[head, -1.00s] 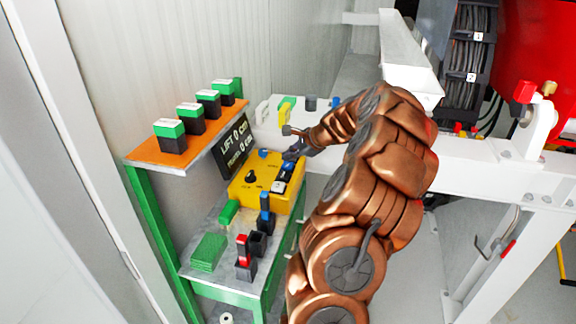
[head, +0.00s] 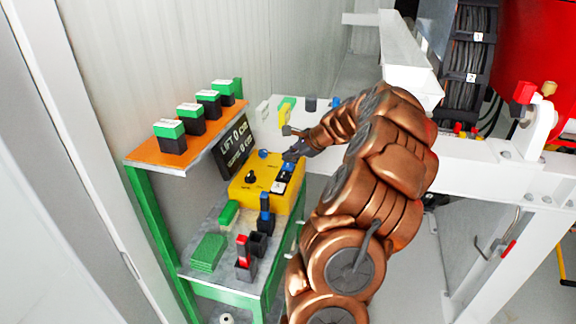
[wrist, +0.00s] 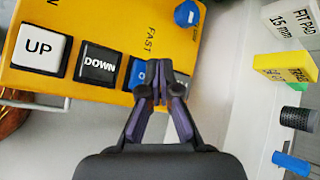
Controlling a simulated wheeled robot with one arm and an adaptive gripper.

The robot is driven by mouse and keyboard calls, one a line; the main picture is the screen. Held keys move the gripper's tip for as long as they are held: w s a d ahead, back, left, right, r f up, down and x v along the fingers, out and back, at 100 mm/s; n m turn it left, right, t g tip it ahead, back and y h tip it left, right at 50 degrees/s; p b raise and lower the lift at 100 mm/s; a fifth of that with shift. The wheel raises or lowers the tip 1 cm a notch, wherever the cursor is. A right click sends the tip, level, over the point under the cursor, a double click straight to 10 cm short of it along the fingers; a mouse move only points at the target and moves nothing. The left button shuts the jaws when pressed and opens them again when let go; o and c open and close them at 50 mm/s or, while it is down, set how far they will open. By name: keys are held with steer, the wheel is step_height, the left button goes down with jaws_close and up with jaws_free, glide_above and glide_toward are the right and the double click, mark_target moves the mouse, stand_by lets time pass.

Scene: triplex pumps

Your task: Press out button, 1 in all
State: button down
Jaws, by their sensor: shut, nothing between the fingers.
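A yellow control box (head: 250,192) stands on the green-framed shelf, and it fills the upper left of the wrist view (wrist: 100,22). Its row has a white UP button (wrist: 38,46), a black DOWN button (wrist: 97,65) and a blue button (wrist: 138,74) whose label is mostly hidden by my fingers. In the head view my gripper (head: 291,156) is at the box's far right corner.
A display reading LIFT 0 cm (head: 236,147) stands behind the box. Green-topped blocks (head: 172,137) line the orange upper shelf (head: 150,160). A red-topped part (head: 243,250) stands on the lower shelf. A white FIT PAD block (wrist: 293,22) and a yellow block (wrist: 285,68) lie to the right.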

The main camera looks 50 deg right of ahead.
mark_target(289, 166)
steer(key=shift+f, duration=0.15)
steer(key=shift+f, duration=0.3)
steer(key=shift+f, duration=0.5)
stand_by(0.9)
stand_by(0.3)
steer(key=shift+r+p, duration=0.5)
steer(key=shift+r, duration=0.45)
steer(key=shift+r, duration=0.1)
steer(key=shift+r+p, duration=1.6)
steer(key=shift+r, duration=0.85)
